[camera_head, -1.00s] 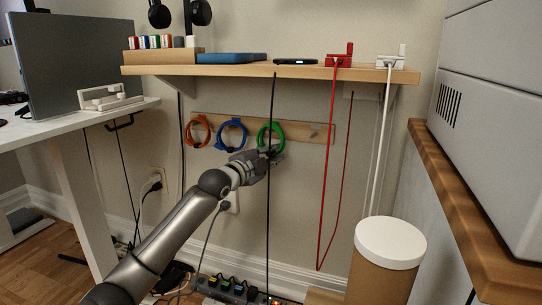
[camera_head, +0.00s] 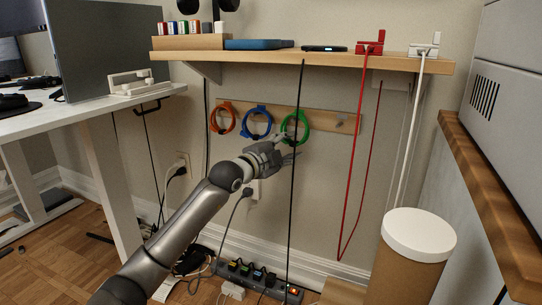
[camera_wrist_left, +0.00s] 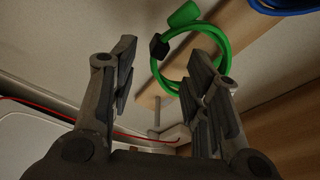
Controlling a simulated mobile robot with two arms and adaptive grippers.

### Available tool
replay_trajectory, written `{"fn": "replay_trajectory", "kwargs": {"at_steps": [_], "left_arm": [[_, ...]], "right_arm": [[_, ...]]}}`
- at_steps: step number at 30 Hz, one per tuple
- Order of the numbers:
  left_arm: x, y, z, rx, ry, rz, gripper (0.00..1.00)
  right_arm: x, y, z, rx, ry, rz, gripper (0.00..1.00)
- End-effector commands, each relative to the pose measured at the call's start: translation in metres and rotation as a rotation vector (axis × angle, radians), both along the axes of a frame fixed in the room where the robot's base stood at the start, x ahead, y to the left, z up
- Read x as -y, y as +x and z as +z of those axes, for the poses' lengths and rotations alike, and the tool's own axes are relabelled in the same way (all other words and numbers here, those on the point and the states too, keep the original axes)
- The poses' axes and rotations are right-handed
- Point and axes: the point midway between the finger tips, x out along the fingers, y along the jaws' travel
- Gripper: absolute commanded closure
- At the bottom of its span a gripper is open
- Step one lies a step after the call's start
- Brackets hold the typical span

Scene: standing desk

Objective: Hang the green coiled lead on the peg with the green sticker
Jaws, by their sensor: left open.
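The green coiled lead (camera_head: 306,125) is against the wooden peg rail (camera_head: 322,115), right of the blue coil. It also shows in the left wrist view (camera_wrist_left: 224,48), with a black clip and a green end piece. My left gripper (camera_head: 288,150) is open and empty, just below and in front of the green coil. In the left wrist view its fingers (camera_wrist_left: 165,75) are apart, with the coil beyond them. A bare peg (camera_head: 340,122) stands to the right on the rail. I cannot make out a green sticker. My right gripper is not in view.
An orange coil (camera_head: 214,120) and a blue coil (camera_head: 246,125) hang to the left. A thin black cord (camera_head: 298,90) runs down from the shelf (camera_head: 240,56) in front of the green coil. A red cable (camera_head: 352,180) hangs to the right. A white-lidded bin (camera_head: 418,232) stands lower right.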

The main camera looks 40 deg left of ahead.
Motion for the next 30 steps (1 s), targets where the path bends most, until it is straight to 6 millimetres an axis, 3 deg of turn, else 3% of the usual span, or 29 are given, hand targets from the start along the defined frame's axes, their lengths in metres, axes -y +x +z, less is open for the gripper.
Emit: {"fn": "replay_trajectory", "kwargs": {"at_steps": [15, 30], "left_arm": [[-0.001, -0.071, -0.001, -0.001, -0.001, -0.001, 0.57], [-0.002, -0.083, 0.000, 0.000, 0.000, 0.000, 0.57]], "right_arm": [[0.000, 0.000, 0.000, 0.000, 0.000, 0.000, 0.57], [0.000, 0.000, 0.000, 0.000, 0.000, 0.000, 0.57]]}}
